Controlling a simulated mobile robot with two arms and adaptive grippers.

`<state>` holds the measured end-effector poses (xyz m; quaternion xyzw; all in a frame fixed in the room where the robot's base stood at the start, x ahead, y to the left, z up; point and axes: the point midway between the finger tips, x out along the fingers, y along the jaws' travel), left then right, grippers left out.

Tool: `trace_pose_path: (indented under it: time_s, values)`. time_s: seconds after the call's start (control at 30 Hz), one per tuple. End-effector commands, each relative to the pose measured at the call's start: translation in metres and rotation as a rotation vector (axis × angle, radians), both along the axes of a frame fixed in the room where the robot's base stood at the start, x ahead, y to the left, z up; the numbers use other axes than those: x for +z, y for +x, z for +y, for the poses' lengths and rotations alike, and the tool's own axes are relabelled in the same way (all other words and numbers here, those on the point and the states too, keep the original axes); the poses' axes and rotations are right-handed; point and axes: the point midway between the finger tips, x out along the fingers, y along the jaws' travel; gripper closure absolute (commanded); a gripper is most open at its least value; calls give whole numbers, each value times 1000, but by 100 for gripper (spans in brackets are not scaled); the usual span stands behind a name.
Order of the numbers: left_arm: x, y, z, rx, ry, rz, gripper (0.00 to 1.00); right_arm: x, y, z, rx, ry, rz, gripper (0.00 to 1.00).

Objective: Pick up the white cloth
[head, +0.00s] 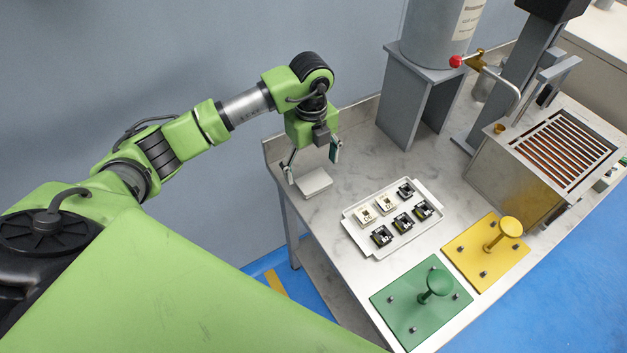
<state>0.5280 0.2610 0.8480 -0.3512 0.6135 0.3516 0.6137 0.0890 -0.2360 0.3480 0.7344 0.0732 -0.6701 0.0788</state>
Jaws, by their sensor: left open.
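The white cloth (315,183) looks like a small, pale, flat folded square. It lies on the metal table near its left back corner in the head view. My left gripper (312,170) points down over the cloth with its two fingers spread, one toward the left side of the cloth and one toward the right back. It is open and nothing is held between the fingers. I cannot tell whether the fingertips touch the cloth or the table. My right gripper is not in view.
A tray (433,194) with several small black and white parts stands right of the cloth. Green (388,297) and yellow (470,252) plates with knobs lie at the front. A slatted metal box (507,185) and a grey stand (393,105) with a tank are further right.

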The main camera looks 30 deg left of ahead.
Motion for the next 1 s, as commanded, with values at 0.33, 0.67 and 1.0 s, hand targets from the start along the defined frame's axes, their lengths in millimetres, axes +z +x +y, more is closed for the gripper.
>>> trace_pose_path:
  time_s: [0.33, 0.67, 1.0]
  values:
    - [-42, 5, -3, 0, 0, 4, 22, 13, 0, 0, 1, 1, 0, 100]
    - [-54, 5, -3, -2, -1, 1, 22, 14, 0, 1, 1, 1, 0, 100]
    - [-54, 5, -2, -1, -1, 1, 58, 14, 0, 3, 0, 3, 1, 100]
